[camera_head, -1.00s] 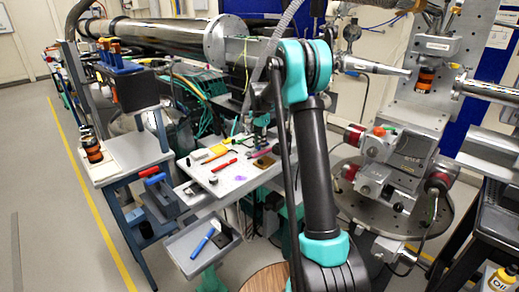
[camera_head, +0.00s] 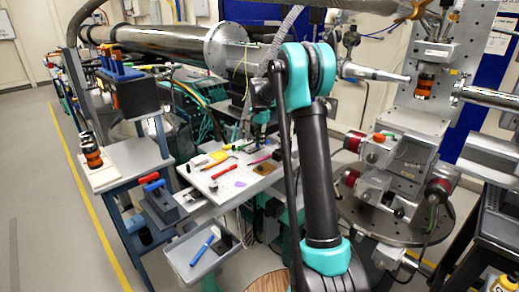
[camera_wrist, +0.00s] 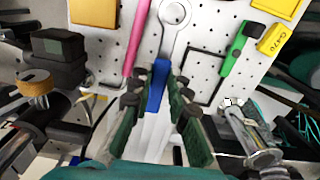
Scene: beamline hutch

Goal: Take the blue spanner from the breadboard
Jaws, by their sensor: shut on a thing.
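The blue spanner (camera_wrist: 158,84) has a blue handle and a silver ring end, which shows at the top of the wrist view. My gripper (camera_wrist: 157,96) is shut on its blue handle, with one dark green finger on each side. The ring end is over the white perforated breadboard (camera_wrist: 205,30); I cannot tell whether it touches. In the head view the breadboard (camera_head: 215,197) stands left of my arm, with my gripper (camera_head: 258,143) at its far side. The spanner cannot be made out clearly there.
A pink rod (camera_wrist: 138,38) lies left of the spanner. A red tool (camera_head: 224,169) is on the nearer board. A grey bin (camera_head: 180,262) holding a blue item stands below.

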